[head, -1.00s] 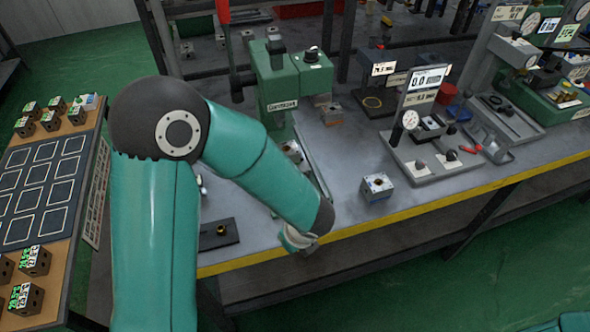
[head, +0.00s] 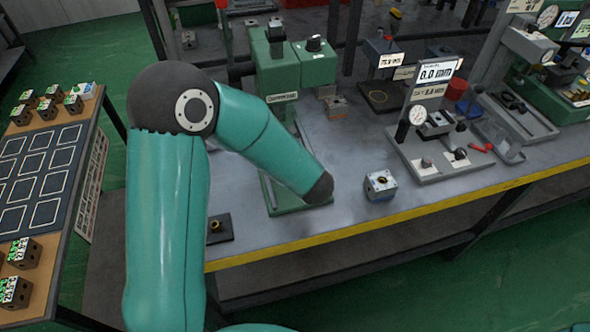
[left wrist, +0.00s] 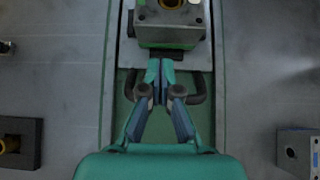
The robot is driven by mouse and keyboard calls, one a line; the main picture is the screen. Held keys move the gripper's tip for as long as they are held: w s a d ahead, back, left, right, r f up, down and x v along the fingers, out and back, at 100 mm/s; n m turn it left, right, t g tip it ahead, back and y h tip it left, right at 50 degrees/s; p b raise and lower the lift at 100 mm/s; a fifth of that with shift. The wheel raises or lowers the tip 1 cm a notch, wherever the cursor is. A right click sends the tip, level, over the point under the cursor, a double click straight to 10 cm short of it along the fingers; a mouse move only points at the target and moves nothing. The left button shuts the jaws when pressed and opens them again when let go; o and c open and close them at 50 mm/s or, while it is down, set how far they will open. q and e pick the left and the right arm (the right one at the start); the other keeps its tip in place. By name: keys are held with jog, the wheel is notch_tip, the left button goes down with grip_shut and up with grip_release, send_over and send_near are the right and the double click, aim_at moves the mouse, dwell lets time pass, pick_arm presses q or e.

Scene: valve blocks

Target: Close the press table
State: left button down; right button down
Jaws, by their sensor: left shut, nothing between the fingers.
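The press (head: 290,70) is a green machine standing on the bench, with a long green base (head: 273,202) running towards the front edge. Its press table (left wrist: 199,61) shows in the left wrist view as a grey plate between the base's side rails, with a dark handle (left wrist: 203,88) at its near end. A valve block (left wrist: 172,33) with a brass-ringed hole sits on it. My left gripper (left wrist: 160,72) is shut and empty, its fingertips within the handle's span, close to the table's near edge. I cannot tell whether they touch. In the head view my arm hides that gripper. My right gripper is not in view.
A loose valve block (head: 380,185) stands on the bench right of the press base. A dark plate with a brass ring (head: 218,228) lies to its left. A gauge stand (head: 430,120) is further right. A side table (head: 40,170) with several blocks stands at left.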

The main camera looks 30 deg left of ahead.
pick_arm(q)
jog(key=shift+w+a+f, duration=0.15)
jog(key=shift+a+f, duration=0.05)
jog(key=shift+f, duration=0.05)
jog(key=shift+w+a, duration=0.15)
jog(key=shift+a, duration=0.05)
jog(key=w+a, duration=0.2)
jog(key=w+a+b, duration=0.1)
jog(key=w+a, duration=0.1)
jog(key=a, duration=0.1)
jog(key=shift+w, duration=0.2)
